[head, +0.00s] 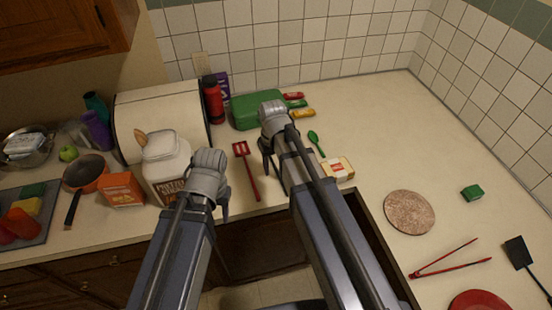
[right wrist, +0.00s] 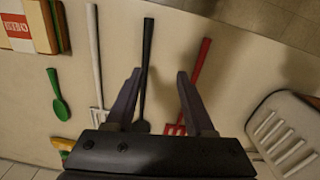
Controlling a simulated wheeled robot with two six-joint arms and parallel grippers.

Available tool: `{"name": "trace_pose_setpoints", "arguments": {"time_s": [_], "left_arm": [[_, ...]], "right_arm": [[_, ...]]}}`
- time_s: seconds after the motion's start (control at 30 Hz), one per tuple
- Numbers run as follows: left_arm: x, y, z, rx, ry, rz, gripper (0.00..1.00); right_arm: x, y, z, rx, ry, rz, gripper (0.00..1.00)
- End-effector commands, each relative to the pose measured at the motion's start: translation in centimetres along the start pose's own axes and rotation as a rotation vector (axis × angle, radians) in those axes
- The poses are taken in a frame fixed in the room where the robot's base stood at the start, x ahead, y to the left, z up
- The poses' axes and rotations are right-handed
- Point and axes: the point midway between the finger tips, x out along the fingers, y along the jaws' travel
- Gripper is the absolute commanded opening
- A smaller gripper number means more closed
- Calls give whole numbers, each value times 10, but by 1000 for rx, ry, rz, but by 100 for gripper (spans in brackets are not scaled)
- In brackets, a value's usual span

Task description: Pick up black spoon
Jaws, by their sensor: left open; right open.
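The black spoon (right wrist: 147,60) shows in the right wrist view, its long handle running up the picture and its bowl low, partly behind the gripper. I cannot make it out in the head view, where my right arm covers that part of the counter. My right gripper (right wrist: 159,76) is open above the counter. The spoon lies between its fingers in the picture, closer to the left finger; I cannot tell the height gap. It also shows in the head view (head: 268,153). My left gripper (head: 223,205) is open and empty near the counter's front edge.
A red slotted turner (right wrist: 196,78) lies to the right of the spoon, and a white utensil (right wrist: 95,50) to its left. A green spoon (right wrist: 58,100) and a boxed item (right wrist: 28,27) lie further left. A white canister (head: 165,165) stands near my left gripper.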

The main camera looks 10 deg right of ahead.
Motion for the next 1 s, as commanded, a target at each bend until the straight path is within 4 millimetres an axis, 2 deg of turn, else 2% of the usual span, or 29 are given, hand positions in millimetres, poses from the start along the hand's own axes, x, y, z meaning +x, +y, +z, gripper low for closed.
{"name": "trace_pose_setpoints", "arguments": {"time_s": [0.03, 0.1, 0.2, 0.37, 0.63, 0.87, 1.0], "left_arm": [[-4, 0, 0, 0, 0, 0, 50], [-6, -1, 0, 0, 0, 0, 50], [-6, -1, 0, 0, 0, 0, 50], [-2, 0, 0, 0, 0, 0, 50], [21, 2, -1, -1, 0, 0, 50], [22, 2, -1, -1, 0, 0, 50], [31, 3, -2, -1, 0, 0, 50]], "right_arm": [[-4, 16, -15, 20, 4, -8, 54], [-6, 28, -23, 35, 9, -14, 54], [-6, 36, -27, 43, 13, -19, 54], [-2, 36, -26, 43, 14, -20, 54], [21, 35, -26, 42, 14, -19, 54], [22, 35, -26, 42, 14, -19, 54], [32, 33, -26, 42, 14, -19, 54]]}}
